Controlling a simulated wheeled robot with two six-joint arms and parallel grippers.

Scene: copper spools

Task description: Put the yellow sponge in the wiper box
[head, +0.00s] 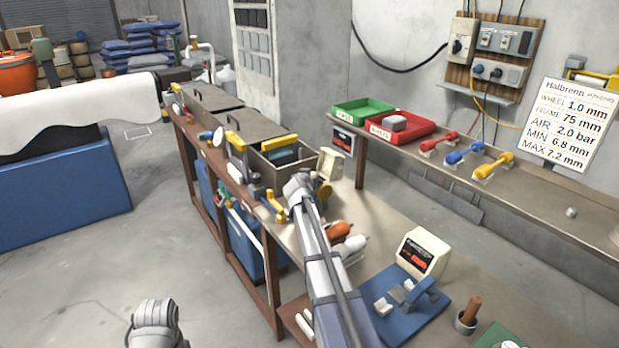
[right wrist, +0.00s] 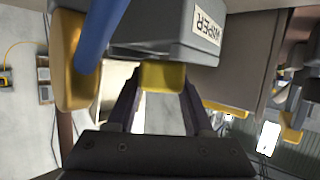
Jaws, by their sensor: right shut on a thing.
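The yellow sponge (right wrist: 163,76) is between the fingertips of my right gripper (right wrist: 162,88) in the right wrist view, and the gripper is shut on it. The grey wiper box (right wrist: 160,42), with a WIPER label, is just beyond the sponge in that view. I cannot tell whether sponge and box touch. The inside of the box does not show there. In the head view my right arm reaches over the bench; its gripper end (head: 297,187) is near the open bin, and the sponge cannot be made out.
An open bin (head: 307,160) and lidded grey boxes (head: 212,97) line the bench (head: 375,225). A gold part (right wrist: 80,60) and a blue bar (right wrist: 103,30) are close to the gripper. A blue fixture (head: 413,308) stands nearer. Green (head: 350,118) and red (head: 425,124) trays are on the back shelf.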

